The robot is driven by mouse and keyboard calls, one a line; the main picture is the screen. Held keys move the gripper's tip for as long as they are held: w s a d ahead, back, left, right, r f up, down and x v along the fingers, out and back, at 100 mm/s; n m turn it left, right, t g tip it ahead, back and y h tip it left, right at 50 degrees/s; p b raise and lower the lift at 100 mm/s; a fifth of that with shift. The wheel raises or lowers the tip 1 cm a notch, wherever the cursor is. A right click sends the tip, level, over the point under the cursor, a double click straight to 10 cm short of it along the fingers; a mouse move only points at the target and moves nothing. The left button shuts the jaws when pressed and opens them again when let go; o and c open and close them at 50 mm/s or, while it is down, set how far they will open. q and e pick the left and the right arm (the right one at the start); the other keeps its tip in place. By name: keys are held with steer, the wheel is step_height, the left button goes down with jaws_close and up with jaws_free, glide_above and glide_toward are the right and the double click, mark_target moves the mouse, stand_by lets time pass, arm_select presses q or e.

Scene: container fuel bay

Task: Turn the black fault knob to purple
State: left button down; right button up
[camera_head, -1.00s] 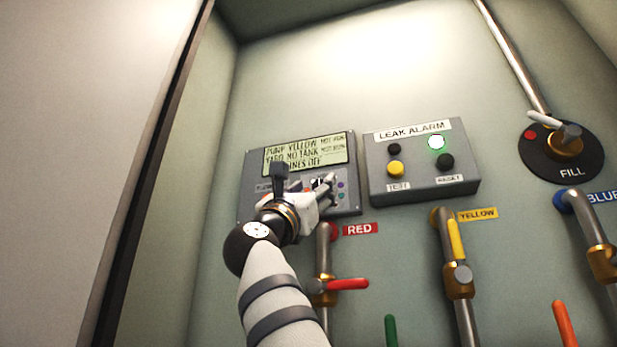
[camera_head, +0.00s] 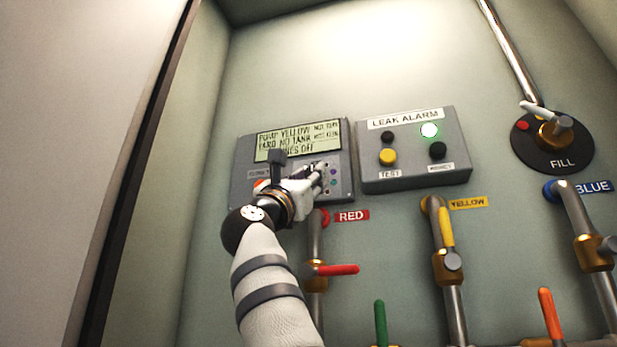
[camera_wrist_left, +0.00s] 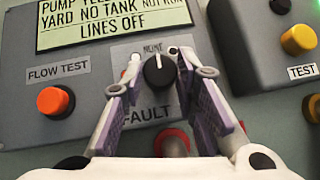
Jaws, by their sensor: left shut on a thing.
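The black fault knob (camera_wrist_left: 159,73) sits on a grey panel above the word FAULT, in the left wrist view. Its white pointer line points up, towards a small, partly legible label. My left gripper (camera_wrist_left: 158,66) has one finger on each side of the knob and is shut on it. In the head view my left gripper (camera_head: 316,178) is at the lower right of the grey panel (camera_head: 243,165) and hides the knob. Small coloured dots (camera_head: 333,171), one purplish, show just right of the fingers. My right gripper is not in view.
An orange FLOW TEST button (camera_wrist_left: 55,101) is left of the knob. The leak alarm box (camera_head: 414,168), with a lit green lamp (camera_head: 429,130), is just right of the panel. A pipe with a red handle (camera_head: 338,270) runs below.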

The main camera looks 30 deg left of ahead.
arm_select(q)
steer(key=shift+s+a+r+m+g+h, duration=0.15)
steer(key=shift+m+g+h, duration=0.6)
steer(key=shift+m+h, duration=1)
steer(key=shift+w+a+m+g+h, duration=0.1)
steer(key=shift+m+g+h, duration=0.6)
steer(key=shift+m+h, duration=1.1)
steer(key=shift+s+a+r+m+g+h, duration=0.15)
steer(key=shift+m+g+h, duration=0.8)
steer(key=shift+m, duration=1.4)
steer(key=shift+w+f+m+h, duration=0.1)
steer(key=shift+w+m+h, duration=0.05)
steer(key=shift+m+h, duration=0.15)
steer(key=c, duration=1.3)
jaws_free()
steer(key=v, duration=0.7)
steer(key=shift+s+f, duration=0.15)
steer(key=shift+s, duration=0.1)
steer(key=shift+a, duration=0.1)
